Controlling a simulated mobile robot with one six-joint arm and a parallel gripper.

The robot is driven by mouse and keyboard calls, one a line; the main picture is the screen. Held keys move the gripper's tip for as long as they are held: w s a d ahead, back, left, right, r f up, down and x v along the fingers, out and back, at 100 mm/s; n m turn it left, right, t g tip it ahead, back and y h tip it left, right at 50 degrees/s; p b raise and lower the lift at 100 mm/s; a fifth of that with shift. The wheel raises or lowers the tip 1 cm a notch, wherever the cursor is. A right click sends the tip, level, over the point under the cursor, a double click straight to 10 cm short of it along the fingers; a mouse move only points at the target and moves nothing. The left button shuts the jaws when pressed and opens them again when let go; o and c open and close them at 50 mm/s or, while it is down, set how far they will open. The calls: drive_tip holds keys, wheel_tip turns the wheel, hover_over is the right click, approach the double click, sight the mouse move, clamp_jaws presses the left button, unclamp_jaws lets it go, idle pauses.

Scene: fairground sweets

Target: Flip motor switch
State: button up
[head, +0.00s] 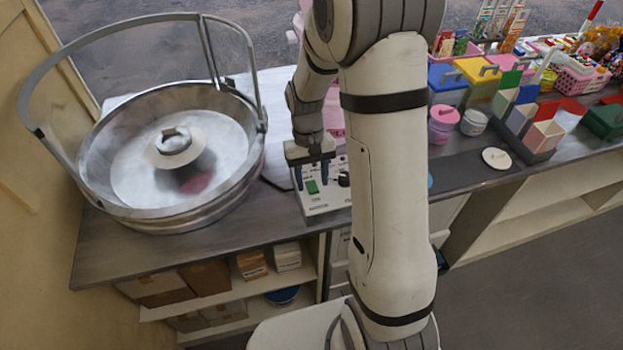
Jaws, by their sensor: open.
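A pale control box (322,205) sits on the counter to the right of the big metal candy-floss bowl (180,215). A green switch (312,187) is on its top face, with small lettering below that is too small to read surely. A black knob (344,180) is on the right of the box, partly beside my arm. My gripper (312,182) points down over the box, its two dark fingers apart and empty. The green switch shows between and just below the fingertips. I cannot tell whether the fingertips touch the box. My arm hides the box's right side.
The bowl has a tall metal guard rail (207,50) close to the left of my gripper. To the right are a pink tub (441,125), a white lid (496,158) and coloured boxes (475,70). The shelf below holds cartons (205,277).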

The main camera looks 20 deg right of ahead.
sight(310, 181)
drive_tip(key=v, duration=0.7)
drive_tip(key=shift+b, duration=0.3)
